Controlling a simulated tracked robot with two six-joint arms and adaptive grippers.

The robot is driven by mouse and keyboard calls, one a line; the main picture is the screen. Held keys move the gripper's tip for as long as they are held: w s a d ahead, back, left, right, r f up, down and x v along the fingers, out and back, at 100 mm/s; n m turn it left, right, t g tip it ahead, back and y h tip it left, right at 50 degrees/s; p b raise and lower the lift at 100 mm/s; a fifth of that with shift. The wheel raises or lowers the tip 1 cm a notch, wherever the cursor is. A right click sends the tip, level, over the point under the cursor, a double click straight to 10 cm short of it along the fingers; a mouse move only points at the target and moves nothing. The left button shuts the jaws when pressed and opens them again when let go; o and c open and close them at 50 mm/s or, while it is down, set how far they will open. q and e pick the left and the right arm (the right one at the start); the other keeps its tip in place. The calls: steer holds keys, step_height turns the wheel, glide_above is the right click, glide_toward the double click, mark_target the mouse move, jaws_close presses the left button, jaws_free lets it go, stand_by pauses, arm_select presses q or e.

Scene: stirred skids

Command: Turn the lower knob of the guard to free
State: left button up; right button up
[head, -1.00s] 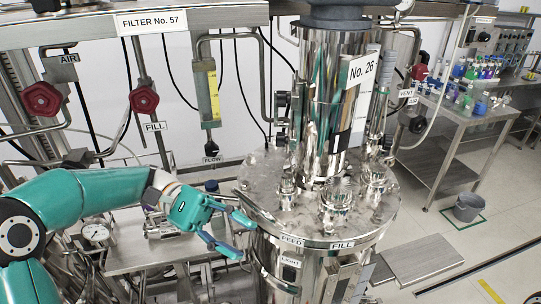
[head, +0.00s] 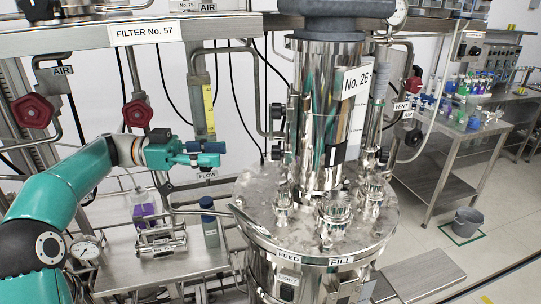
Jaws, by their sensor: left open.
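My left gripper (head: 211,154) is open, its two dark-tipped fingers one above the other and pointing right. It sits in front of the lower end of the yellow-scaled flow gauge (head: 209,100), just above the FLOW label (head: 207,175). The fingers hide the gauge's bottom end, so I cannot tell whether they touch it. Two black knobs, an upper one (head: 277,111) and a lower one (head: 277,153), show left of the steel column of vessel No. 26 (head: 312,120). No knob is labelled as the guard's, and no free mark is readable. My right gripper is out of view.
The round vessel lid (head: 262,190) with several fittings stands right of the gripper. Red handwheels (head: 33,111) hang at left.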

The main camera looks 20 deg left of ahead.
mark_target(276, 153)
arm_select(q)
steer(key=x, duration=1.2)
steer(key=shift+w+a, duration=0.1)
steer(key=shift+a, duration=0.05)
